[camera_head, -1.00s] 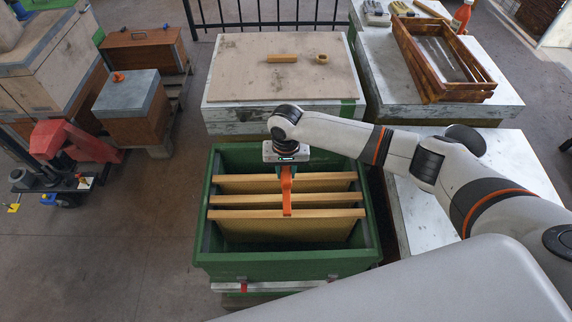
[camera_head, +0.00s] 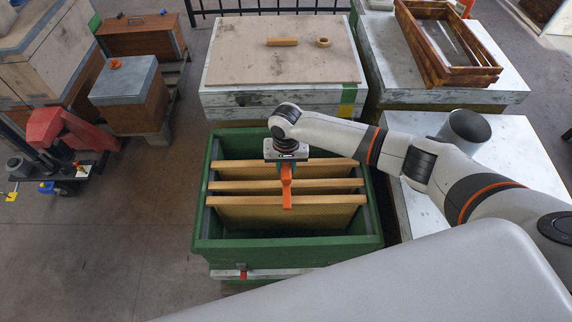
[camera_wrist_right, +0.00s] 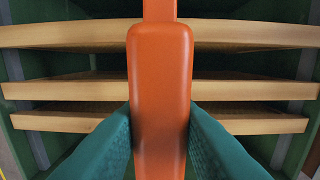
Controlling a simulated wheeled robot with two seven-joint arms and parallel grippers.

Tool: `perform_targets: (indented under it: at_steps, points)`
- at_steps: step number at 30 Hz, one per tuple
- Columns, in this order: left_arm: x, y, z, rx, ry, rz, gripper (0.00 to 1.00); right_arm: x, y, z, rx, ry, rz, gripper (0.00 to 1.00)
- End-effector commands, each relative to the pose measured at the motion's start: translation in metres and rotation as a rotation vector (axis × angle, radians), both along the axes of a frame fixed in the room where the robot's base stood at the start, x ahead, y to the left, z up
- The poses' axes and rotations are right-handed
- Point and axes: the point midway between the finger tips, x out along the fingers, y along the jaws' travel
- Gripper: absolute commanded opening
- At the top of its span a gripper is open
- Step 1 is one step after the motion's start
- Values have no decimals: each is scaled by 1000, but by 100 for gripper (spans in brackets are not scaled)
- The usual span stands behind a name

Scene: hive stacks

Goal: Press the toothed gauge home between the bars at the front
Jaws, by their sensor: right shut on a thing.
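The orange gauge (camera_head: 287,186) is held over the wooden frame bars in the green hive box. It also shows in the right wrist view (camera_wrist_right: 160,85), upright in the middle. My right gripper (camera_head: 286,170) is shut on it, with a green finger on each side in the wrist view. Three wooden bars lie across the box: back (camera_head: 325,165), middle (camera_head: 235,186) and front (camera_head: 240,200). The gauge's lower end overlaps the front bar in the head view. Its teeth are not distinguishable, and I cannot tell whether they sit between the bars. My left gripper is not in view.
The green box (camera_head: 285,255) has free room in front of the front bar. Behind it stands a hive with a board lid (camera_head: 285,62). A white-topped hive (camera_head: 510,150) is at the right, under my right arm. A red pallet jack (camera_head: 70,135) stands at the left.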

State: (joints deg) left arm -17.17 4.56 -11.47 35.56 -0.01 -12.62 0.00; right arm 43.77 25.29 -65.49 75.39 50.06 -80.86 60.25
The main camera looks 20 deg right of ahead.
Motion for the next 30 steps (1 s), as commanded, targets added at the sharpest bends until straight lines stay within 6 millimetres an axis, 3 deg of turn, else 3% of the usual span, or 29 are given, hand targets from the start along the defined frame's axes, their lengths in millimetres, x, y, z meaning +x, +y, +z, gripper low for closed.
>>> perform_targets:
  at_steps: [30]
  points:
    - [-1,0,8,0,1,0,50,-1,0,-2,0,0,0,5]
